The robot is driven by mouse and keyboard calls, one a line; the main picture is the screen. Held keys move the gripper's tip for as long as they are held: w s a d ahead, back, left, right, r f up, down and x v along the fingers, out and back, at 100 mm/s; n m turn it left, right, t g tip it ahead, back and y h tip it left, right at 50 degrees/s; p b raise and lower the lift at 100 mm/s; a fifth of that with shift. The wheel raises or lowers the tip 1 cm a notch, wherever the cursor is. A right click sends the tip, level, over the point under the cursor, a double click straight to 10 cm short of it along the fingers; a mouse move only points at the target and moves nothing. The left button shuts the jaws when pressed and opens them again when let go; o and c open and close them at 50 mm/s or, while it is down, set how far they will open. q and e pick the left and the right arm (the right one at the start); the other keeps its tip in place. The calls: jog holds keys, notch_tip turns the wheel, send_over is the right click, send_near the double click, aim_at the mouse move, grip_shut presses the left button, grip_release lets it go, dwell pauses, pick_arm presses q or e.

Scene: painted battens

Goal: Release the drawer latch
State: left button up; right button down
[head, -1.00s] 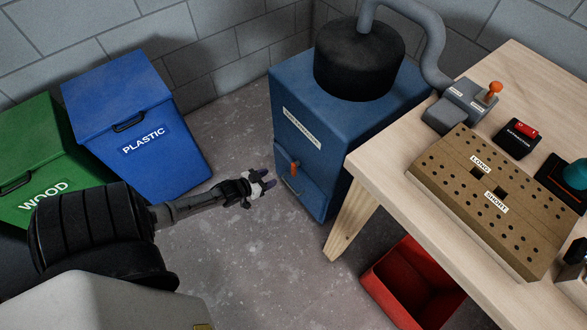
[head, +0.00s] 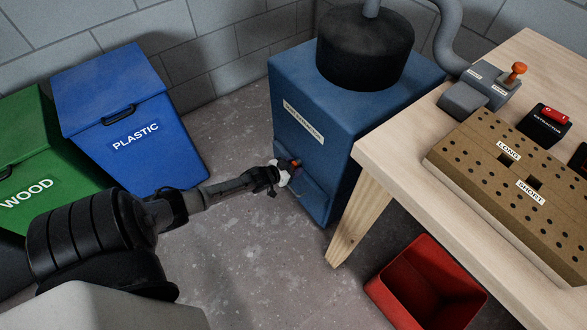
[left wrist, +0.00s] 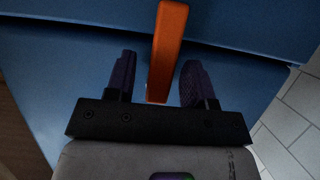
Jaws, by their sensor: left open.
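The drawer latch is an orange lever (left wrist: 167,50) on the front of the blue extractor cabinet (head: 300,95). In the head view only a bit of the latch (head: 295,162) shows past my left gripper (head: 288,176). In the left wrist view my left gripper (left wrist: 158,84) is open, with one dark finger on each side of the latch's lower end. Gaps show between the latch and both fingers. The drawer front (head: 312,200) sits low on the cabinet and looks closed. My right gripper is not in view.
A wooden workbench (head: 400,150) stands right of the cabinet, its leg (head: 355,225) near the drawer. A red bin (head: 385,300) is under it. Blue plastic (head: 110,90) and green wood (head: 25,150) bins stand at left. The floor between is clear.

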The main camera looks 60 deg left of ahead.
pick_arm(q)
grip_shut()
dwell(0.5)
